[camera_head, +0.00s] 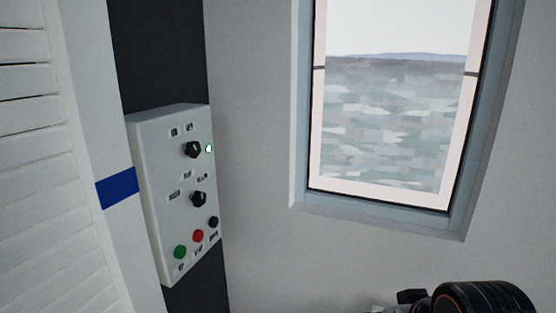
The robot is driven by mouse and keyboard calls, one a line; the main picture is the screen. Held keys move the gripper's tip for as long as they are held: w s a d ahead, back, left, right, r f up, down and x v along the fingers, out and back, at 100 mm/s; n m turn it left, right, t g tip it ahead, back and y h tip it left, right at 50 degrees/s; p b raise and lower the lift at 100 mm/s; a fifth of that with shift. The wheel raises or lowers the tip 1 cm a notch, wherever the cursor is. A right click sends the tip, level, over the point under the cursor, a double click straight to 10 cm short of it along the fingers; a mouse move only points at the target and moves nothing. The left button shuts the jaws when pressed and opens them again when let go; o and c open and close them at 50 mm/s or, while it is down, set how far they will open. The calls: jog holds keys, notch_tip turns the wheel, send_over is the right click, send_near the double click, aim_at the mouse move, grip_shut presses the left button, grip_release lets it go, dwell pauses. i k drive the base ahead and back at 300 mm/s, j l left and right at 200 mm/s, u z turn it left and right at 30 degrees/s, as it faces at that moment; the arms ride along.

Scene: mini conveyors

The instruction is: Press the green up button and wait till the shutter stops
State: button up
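A pale grey control box (160,180) is mounted on a dark strip of wall in the left half of the view. Its round green button (180,252) is at the lower left of its face. A red button (198,236) and a dark button (213,222) sit in a row to the right of it. White horizontal slats (35,150), which look like the shutter, fill the left edge; their top and bottom ends are out of view. My gripper's fingers do not show; only a dark part of my arm appears at the bottom right, well apart from the box.
Two black knobs are on the box, an upper one (193,150) and a lower one (198,199). A blue band (116,188) marks the white post. A window (390,120) is at the right. The space before the box looks clear.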

aim_at(180, 251)
jog(key=u, duration=1.25)
jog(key=j+z, duration=0.45)
jog(key=k+j+z, duration=0.15)
jog(key=j+z, duration=0.3)
jog(key=k+j+z, duration=0.15)
jog(key=z, duration=0.3)
jog(key=j, duration=0.1)
